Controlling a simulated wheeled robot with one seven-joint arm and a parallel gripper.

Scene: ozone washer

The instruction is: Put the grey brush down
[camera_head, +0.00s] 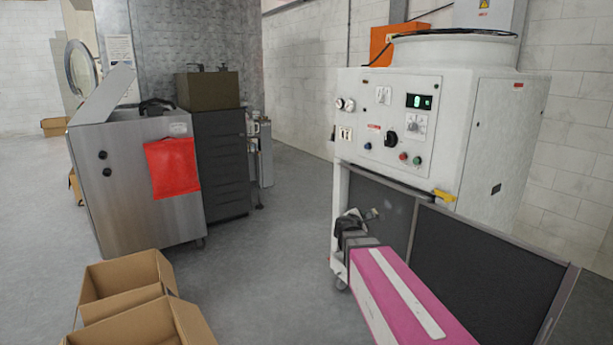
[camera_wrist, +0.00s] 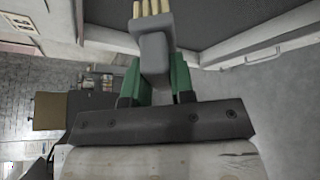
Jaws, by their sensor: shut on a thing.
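The grey brush (camera_wrist: 154,58) shows in the wrist view, with a grey body and several pale cream bristle tufts at the top of the picture. My gripper (camera_wrist: 156,78) is shut on it, with a green finger on each side of the grey body. In the head view my gripper (camera_head: 353,222) is in front of the white machine's lower frame, right of centre. The brush (camera_head: 372,214) is small there, sticking out to the right of the gripper. It is held in the air, and its far end is hard to make out.
A white machine (camera_head: 455,130) with knobs and dark lower panels (camera_head: 470,260) stands close behind my gripper. A steel washer (camera_head: 130,185) with a red cloth (camera_head: 172,167) stands at left, beside a dark drawer cabinet (camera_head: 222,165). Open cardboard boxes (camera_head: 125,285) are at lower left. Floor between is clear.

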